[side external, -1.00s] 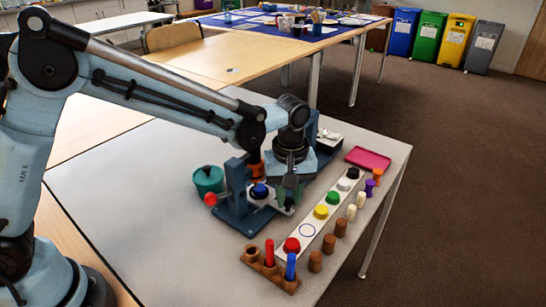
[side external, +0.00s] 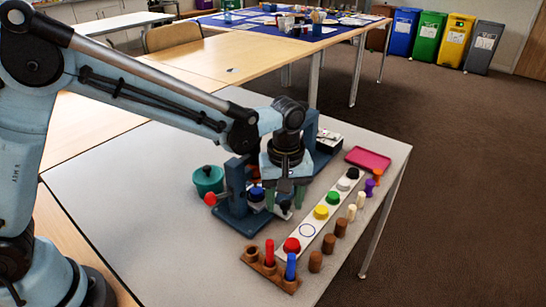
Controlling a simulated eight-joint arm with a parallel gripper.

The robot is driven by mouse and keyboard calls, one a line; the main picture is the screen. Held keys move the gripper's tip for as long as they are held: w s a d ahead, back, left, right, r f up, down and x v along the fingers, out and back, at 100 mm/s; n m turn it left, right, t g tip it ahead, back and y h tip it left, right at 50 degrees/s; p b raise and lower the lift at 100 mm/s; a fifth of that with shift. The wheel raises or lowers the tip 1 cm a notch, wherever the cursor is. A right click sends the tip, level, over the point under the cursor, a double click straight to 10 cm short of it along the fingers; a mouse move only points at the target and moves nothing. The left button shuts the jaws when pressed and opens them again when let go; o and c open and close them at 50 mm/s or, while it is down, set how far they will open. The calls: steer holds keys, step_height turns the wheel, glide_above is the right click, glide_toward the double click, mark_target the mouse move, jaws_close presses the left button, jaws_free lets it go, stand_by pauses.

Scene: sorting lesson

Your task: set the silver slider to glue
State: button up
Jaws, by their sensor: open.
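My gripper (side external: 285,198) points down over the front right of the blue stand (side external: 238,221). Its two greenish fingers are apart, one on each side of a small dark part at the stand's front. I cannot tell whether they touch it. A small pale, silvery piece (side external: 284,210) shows low between the fingers; I cannot tell for sure that it is the silver slider. Any glue label is too small to read or hidden by the gripper.
A white strip (side external: 292,255) with several coloured knobs runs along the right, with several loose pegs beside it. A wooden peg block (side external: 256,265) stands in front. A teal pot (side external: 208,181) is at left, a pink tray (side external: 368,158) behind right. The table's left front is clear.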

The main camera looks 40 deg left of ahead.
step_height(320, 180, up, 12)
stand_by(0.5)
steer(key=s+a+m+t, duration=0.1)
steer(key=a, duration=0.1)
steer(key=s+a+r+m+t, duration=0.1)
steer(key=s+a, duration=0.1)
steer(key=a, duration=0.1)
steer(key=s+a+m+t, duration=0.1)
steer(key=s+a+m, duration=0.1)
steer(key=a, duration=0.1)
steer(key=shift+s+a+r+h, duration=0.1)
steer(key=shift+a+r+h, duration=0.05)
steer(key=shift+r+h, duration=0.2)
steer(key=s+a+f+m+t, duration=0.3)
steer(key=s+a+m+t, duration=0.1)
steer(key=s+a, duration=0.3)
steer(key=shift+f+m, duration=0.4)
steer(key=shift+m, duration=0.1)
